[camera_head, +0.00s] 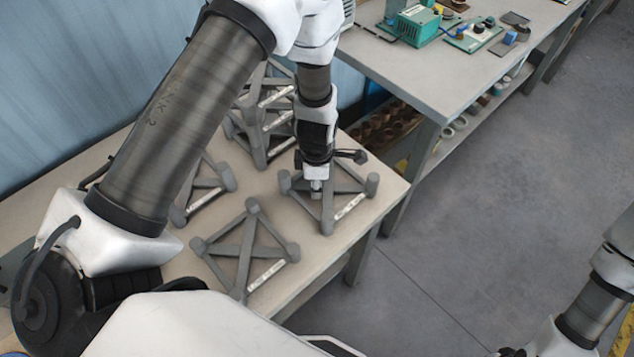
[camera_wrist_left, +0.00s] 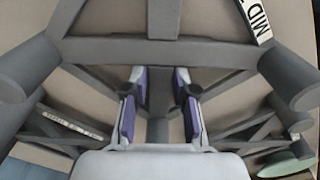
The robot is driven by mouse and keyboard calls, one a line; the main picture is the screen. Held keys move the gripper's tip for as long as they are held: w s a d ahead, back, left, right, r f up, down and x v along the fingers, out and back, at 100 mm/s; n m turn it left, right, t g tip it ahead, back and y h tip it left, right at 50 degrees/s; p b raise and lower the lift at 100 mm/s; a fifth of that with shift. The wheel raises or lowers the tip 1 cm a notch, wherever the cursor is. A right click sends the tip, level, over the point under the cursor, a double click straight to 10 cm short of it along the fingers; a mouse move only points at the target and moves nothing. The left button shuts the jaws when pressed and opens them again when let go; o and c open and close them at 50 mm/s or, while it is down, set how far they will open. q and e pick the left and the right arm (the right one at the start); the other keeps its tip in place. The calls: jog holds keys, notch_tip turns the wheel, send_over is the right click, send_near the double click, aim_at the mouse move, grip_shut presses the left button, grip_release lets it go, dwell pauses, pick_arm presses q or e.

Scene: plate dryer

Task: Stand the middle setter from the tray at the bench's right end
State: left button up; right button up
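My left gripper's purple-padded fingers (camera_wrist_left: 160,105) are apart, below the setter's cross bar in the picture. A dark bar shows between them, and I cannot tell whether they touch it. My right arm shows at the lower right, with its fingers out of frame.
Another setter (camera_head: 245,250) lies at the bench's front, and one (camera_head: 205,190) lies to the left, partly behind my arm. Stacked setters (camera_head: 275,125) stand at the back. A second table (camera_head: 400,75) with a green device (camera_head: 416,26) is beyond.

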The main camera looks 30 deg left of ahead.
pick_arm(q)
jog(key=shift+o, duration=1.1)
jog(key=shift+a, duration=0.15)
notch_tip(320, 180, up, 12)
jog(key=b, duration=0.1)
jog(key=shift+r, duration=0.15)
